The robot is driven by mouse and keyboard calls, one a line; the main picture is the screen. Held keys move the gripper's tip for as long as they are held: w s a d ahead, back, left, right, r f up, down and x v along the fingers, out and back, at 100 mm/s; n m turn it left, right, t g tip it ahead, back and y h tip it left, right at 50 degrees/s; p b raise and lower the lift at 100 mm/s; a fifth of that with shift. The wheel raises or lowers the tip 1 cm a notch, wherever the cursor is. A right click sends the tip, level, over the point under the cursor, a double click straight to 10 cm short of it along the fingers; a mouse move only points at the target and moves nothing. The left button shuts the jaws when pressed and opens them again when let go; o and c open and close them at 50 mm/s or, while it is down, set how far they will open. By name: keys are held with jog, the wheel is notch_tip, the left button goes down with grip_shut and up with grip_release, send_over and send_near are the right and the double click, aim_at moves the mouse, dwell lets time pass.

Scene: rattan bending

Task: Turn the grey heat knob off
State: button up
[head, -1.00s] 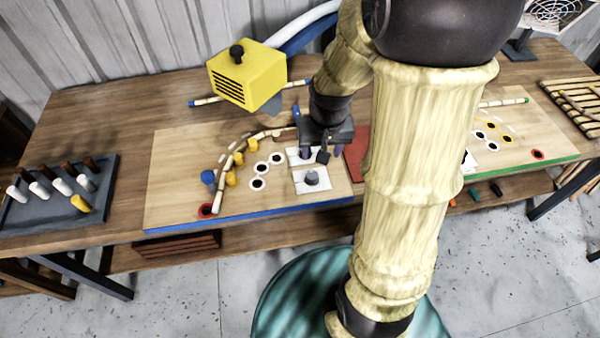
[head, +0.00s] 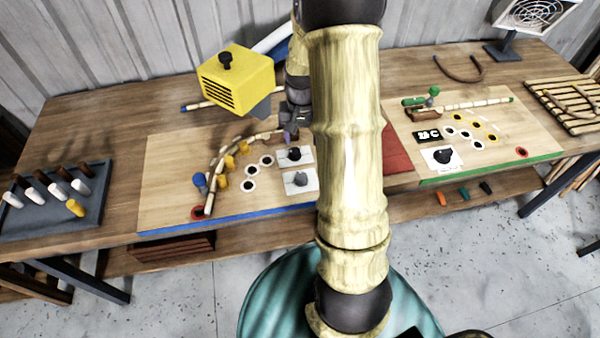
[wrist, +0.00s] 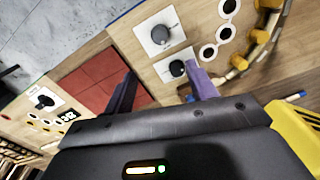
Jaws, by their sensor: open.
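The grey heat knob (head: 300,179) sits on a white plate on the left wooden board, nearest its front edge. It also shows in the wrist view (wrist: 160,34), beyond my fingertips and clear of them. A black knob (head: 294,154) on a second white plate stands just behind it. The black knob (wrist: 177,68) lies near my right-hand finger in the wrist view. My gripper (wrist: 160,86) is open and empty, its purple fingers apart. In the head view my gripper (head: 290,134) is behind the black knob, partly hidden by my arm.
A yellow heater box (head: 236,78) stands to the left of my gripper. A curved rattan strip (head: 222,160) runs along yellow pegs (head: 222,185) on the left. A red pad (head: 396,147) lies right of the knobs. The right board (head: 520,120) carries another black knob (head: 443,156).

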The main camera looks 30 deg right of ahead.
aim_at(301, 176)
notch_tip(301, 176, down, 17)
jog(key=p, duration=0.3)
jog(key=shift+f+p, duration=0.1)
jog(key=shift+p, duration=0.25)
jog(key=c, duration=1)
